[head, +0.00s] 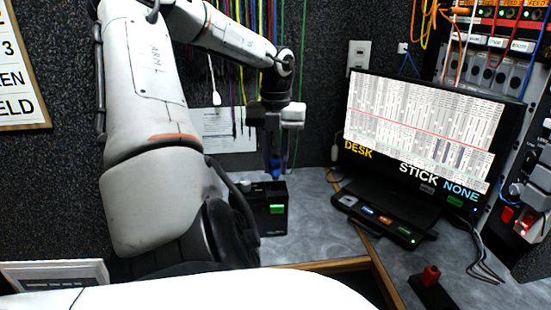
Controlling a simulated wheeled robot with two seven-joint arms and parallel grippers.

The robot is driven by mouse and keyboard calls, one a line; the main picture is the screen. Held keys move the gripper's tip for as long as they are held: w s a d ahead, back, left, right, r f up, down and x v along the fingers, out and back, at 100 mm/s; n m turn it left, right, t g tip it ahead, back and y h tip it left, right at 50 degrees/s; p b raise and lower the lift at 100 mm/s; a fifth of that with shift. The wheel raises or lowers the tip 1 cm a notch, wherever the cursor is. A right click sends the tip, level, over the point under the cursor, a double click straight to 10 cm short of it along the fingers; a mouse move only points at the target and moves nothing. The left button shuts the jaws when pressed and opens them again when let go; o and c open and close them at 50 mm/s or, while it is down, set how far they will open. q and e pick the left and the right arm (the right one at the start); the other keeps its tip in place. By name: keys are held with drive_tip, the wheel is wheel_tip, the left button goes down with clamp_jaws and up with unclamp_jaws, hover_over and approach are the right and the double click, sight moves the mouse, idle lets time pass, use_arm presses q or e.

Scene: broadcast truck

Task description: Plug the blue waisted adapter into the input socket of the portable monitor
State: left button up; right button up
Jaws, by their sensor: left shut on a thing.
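My left gripper (276,158) points down over the desk, left of the picture's centre right half. It is shut on the blue adapter (275,172), whose lower part shows between the fingertips. A black box (271,222) with a lit green label stands upright on the desk directly under the adapter. The adapter is at or just above the box's top; I cannot tell whether they touch. No socket opening can be made out, and I cannot tell from its looks whether this box is the portable monitor. My right gripper is not in view.
A large screen (418,130) reading DESK, STICK, NONE stands at the right, with a black button panel (385,222) before it. A red-topped black block (431,275) sits at the front right. Cables hang behind my gripper. Desk (318,225) between box and panel is clear.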

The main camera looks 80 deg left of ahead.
sight(275, 167)
use_arm(q)
drive_tip(key=shift+f+b, duration=0.3)
drive_tip(key=shift+f, duration=0.55)
idle(0.5)
drive_tip(key=shift+p, duration=0.3)
idle(0.7)
drive_tip(key=shift+f+b, duration=0.7)
drive_tip(key=shift+f, duration=0.6)
drive_tip(key=o, duration=1.1)
